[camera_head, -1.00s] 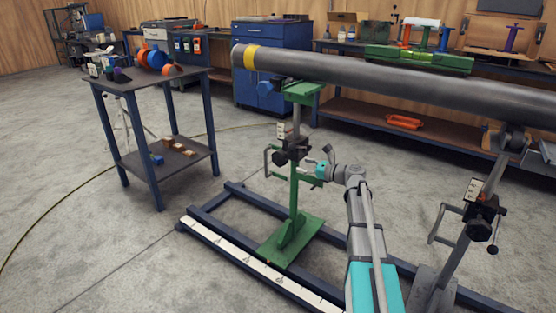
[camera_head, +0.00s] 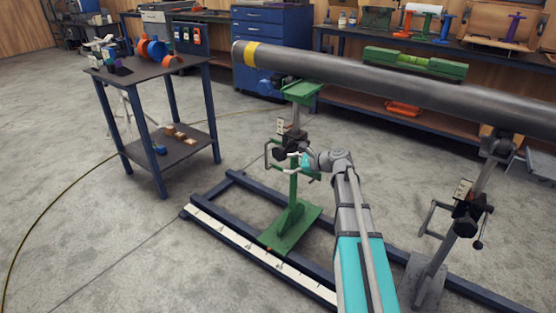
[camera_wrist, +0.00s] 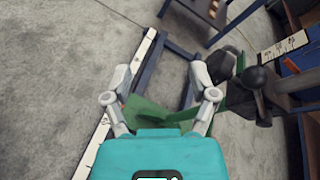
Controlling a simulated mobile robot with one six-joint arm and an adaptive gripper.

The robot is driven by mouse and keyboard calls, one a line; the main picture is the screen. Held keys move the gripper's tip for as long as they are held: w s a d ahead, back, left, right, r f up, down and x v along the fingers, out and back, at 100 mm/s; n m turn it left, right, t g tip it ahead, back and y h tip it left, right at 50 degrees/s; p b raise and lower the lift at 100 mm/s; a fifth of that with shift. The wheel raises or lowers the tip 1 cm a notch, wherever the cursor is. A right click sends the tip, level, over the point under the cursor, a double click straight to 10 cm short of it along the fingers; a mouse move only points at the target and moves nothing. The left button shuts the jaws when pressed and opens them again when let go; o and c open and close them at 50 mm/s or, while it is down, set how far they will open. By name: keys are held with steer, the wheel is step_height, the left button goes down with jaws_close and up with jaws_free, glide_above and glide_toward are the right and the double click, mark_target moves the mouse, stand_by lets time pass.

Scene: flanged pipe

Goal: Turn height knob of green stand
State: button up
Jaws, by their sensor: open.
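The green stand (camera_head: 293,190) stands on the floor rails and holds the left part of the long grey pipe (camera_head: 375,80). Its black height clamp and knob (camera_head: 288,144) sit midway up the post, with a crank-like green handle at the left. My gripper (camera_head: 300,161) is beside the post, just below and right of the black clamp. In the wrist view my gripper (camera_wrist: 160,92) has its two fingers spread with nothing between them. The black knobs (camera_wrist: 262,79) lie just right of the right finger, and the green base (camera_wrist: 150,115) shows beyond the fingers. Contact cannot be told.
A grey stand (camera_head: 465,210) with a similar black clamp supports the pipe at the right. Blue floor rails (camera_head: 240,235) run around the green stand's foot. A small table (camera_head: 135,75) stands left; a workbench (camera_head: 390,115) is behind the pipe. Floor at left is open.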

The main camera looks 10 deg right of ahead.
steer(key=s+a+r+n+g+h+p, duration=0.3)
steer(key=s+a+r+n+p, duration=0.3)
steer(key=p, duration=0.8)
steer(key=shift+s+a+r+n+g+h+p, duration=0.3)
steer(key=shift+s+r+n+g, duration=0.55)
steer(key=shift+s+n, duration=1.1)
steer(key=shift+s+m, duration=0.35)
steer(key=shift+s, duration=0.05)
steer(key=shift+w+f, duration=0.1)
steer(key=shift+f, duration=0.1)
steer(key=w+d+f+m+t+y+b, duration=0.4)
steer(key=w+d+f+m+t+b, duration=0.5)
steer(key=b, duration=1.8)
steer(key=shift+w+d+f+m+y, duration=0.3)
steer(key=shift+w+d+f+m, duration=1.7)
steer(key=shift+w+d+m, duration=1.65)
